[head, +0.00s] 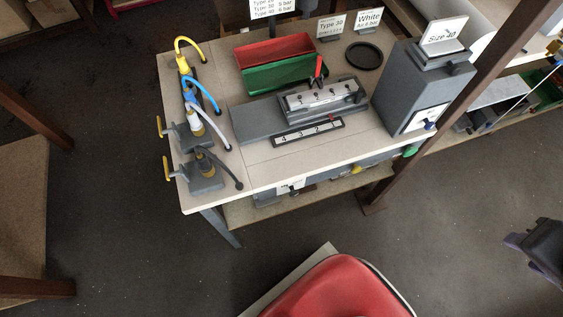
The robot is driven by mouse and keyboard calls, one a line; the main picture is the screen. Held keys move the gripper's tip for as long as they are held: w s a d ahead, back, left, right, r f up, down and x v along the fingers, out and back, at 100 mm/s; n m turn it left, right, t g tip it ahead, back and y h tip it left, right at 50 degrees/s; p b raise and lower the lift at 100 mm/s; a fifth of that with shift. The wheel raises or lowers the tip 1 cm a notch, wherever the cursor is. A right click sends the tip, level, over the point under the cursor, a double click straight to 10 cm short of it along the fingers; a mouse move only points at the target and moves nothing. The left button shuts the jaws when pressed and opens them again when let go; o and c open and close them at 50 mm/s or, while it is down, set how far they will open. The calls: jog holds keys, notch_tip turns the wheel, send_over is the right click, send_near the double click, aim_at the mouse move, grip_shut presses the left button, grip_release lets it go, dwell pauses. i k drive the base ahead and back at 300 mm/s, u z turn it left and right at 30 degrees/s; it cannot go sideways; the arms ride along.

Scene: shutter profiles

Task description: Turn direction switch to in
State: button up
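No part is clearly labelled as the direction switch. A grey machine box (415,88) stands at the right end of the workbench. A white panel (430,118) with small dark and blue details is on its front, but its markings are too small to read. A green knob-like part (410,151) is at the bench edge below the box. My gripper (512,241) appears at the right edge, dark and partly cut off, over the floor and well apart from the bench. I cannot tell whether it is open or shut.
The workbench (260,165) holds a red bin (270,47), a green bin (285,75), a clamping fixture (322,97), a black ring (364,56) and coloured hoses (205,95) on the left. A brown post (480,75) stands right of the box.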

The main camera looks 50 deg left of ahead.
aim_at(293, 192)
jog(key=u, duration=0.05)
jog(key=k, duration=1.85)
jog(key=u, duration=1.65)
jog(key=i, duration=1)
